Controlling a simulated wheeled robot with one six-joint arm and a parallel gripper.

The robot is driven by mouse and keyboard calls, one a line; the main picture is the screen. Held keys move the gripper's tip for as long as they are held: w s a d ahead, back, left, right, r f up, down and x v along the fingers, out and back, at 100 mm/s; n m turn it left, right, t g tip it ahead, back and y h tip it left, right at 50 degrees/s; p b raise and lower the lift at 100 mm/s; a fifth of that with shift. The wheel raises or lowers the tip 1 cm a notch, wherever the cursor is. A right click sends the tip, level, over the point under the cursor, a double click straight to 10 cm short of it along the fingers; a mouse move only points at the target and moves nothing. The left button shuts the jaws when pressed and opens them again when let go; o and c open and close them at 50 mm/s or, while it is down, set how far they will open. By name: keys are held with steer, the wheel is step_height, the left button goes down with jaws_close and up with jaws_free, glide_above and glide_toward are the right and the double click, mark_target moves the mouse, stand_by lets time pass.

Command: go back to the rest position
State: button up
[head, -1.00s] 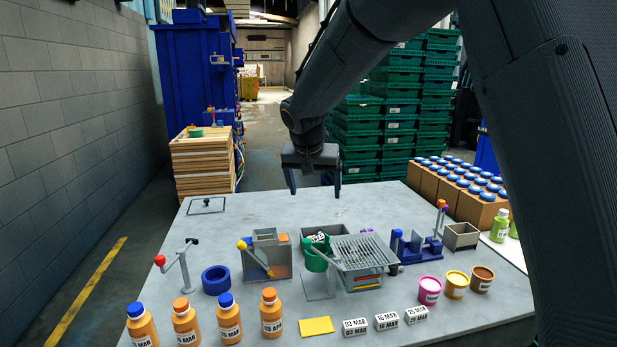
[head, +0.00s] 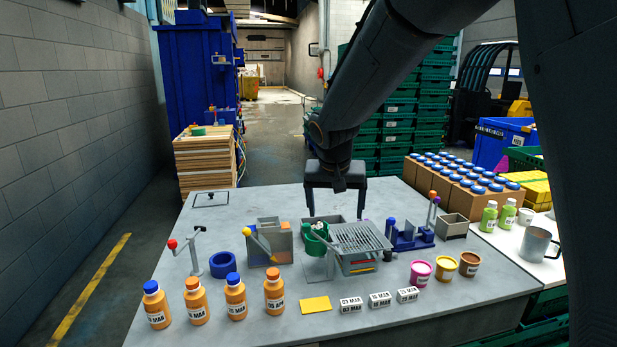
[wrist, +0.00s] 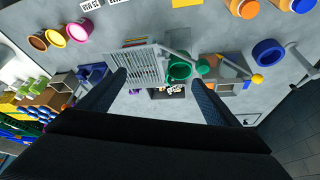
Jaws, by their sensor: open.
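My gripper (head: 336,212) is open and empty above the back middle of the grey table (head: 240,212), its two fingers pointing down. In the head view it hangs behind the metal grate (head: 360,237) and the green cup (head: 316,238). In the wrist view the fingers (wrist: 160,85) are spread wide, with the green cup (wrist: 180,71) and the grate (wrist: 135,64) showing between and beyond them. Nothing is held between the fingers.
Several orange bottles (head: 235,296) stand at the front left. A yellow card (head: 314,304), white date blocks (head: 380,299) and three small tubs (head: 445,266) lie along the front. A blue fixture (head: 408,236) stands right of the grate. Boxes of blue-capped jars (head: 455,180) are at the right.

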steer(key=s+d+f+g, duration=0.1)
steer(key=s+d+f, duration=0.3)
steer(key=s, duration=0.5)
steer(key=s+d+f+n+g, duration=0.1)
steer(key=s+d+f, duration=0.2)
steer(key=s+d, duration=0.35)
steer(key=s+d+f, duration=0.2)
steer(key=s+f, duration=0.2)
steer(key=s, duration=0.6)
step_height(320, 180, down, 11)
steer(key=g+b, duration=0.2)
steer(key=b, duration=0.8)
steer(key=shift+s+y, duration=0.15)
steer(key=shift+y, duration=0.25)
